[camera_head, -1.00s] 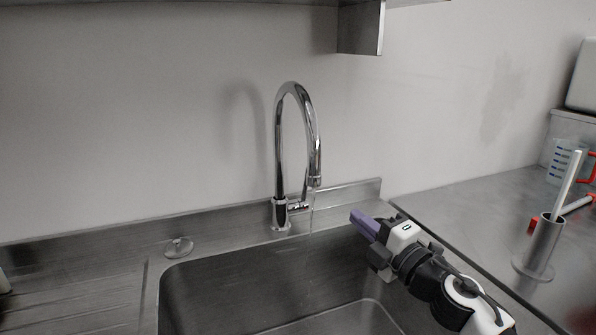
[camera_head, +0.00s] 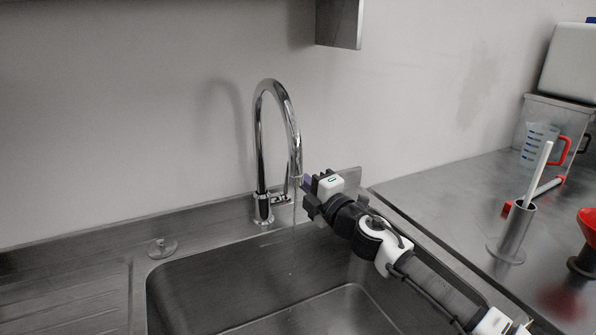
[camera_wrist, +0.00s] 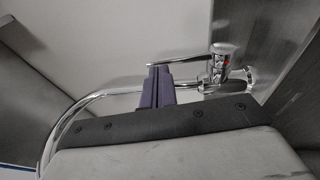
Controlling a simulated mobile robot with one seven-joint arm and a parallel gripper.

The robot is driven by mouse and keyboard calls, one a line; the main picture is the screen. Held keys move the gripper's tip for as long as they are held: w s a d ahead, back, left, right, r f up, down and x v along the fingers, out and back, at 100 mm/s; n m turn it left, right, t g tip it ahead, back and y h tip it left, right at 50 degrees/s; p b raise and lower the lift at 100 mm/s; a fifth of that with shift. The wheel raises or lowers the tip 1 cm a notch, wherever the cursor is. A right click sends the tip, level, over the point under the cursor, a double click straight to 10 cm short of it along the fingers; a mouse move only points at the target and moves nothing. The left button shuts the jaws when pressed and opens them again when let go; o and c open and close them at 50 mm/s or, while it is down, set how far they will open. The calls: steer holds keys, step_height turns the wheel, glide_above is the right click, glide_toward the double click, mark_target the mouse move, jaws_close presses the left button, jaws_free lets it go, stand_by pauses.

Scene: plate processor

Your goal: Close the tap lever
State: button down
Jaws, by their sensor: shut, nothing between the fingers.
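The chrome tap (camera_head: 260,150) stands at the back edge of the sink, with its tall spout arching over the basin. A thin stream of water shows below the spout. My gripper (camera_head: 306,184) is to the right of the tap base, close to the spout's end. In the wrist view my gripper's purple fingers (camera_wrist: 157,72) are shut and empty, with tips at the lever; I cannot tell whether they touch it.
The steel sink basin (camera_head: 215,285) lies below my arm. A drain plug (camera_head: 162,247) sits on the left ledge. On the right counter stand a metal holder (camera_head: 514,232) with a white rod and a measuring jug (camera_head: 540,143). A shelf (camera_head: 340,24) hangs above.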

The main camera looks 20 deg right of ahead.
steer(key=shift+w+a+r, duration=0.1)
steer(key=shift+w+a, duration=0.15)
steer(key=shift+w, duration=0.45)
steer(key=shift+w, duration=0.1)
